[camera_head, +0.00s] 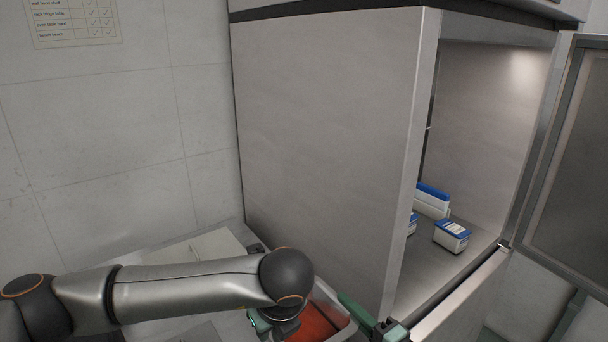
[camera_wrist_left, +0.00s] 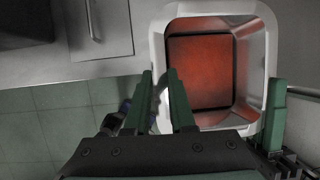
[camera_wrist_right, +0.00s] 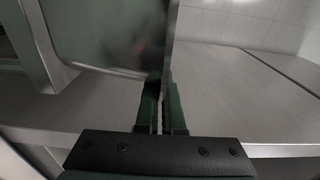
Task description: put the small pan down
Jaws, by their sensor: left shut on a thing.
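The small pan (camera_wrist_left: 256,75) has a pale rim and a red-orange floor. It is largely hidden in the head view (camera_head: 347,329), low between my two hands. My left gripper (camera_wrist_left: 160,75) is shut on the pan's left rim; in the head view (camera_head: 275,322) my arm hides much of it. My right gripper (camera_wrist_right: 163,88) has its fingers close together on either side of the pan's edge at the opposite side. In the right wrist view the pan's wall (camera_wrist_right: 110,35) fills the upper left. I cannot see what lies under the pan.
A large steel oven (camera_head: 330,130) stands beside the pan, its door (camera_head: 575,170) swung open at the right. Several blue-and-white boxes (camera_head: 452,234) lie inside. A pale counter (camera_wrist_left: 95,68) runs along the left, with a white wall (camera_head: 100,150) behind.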

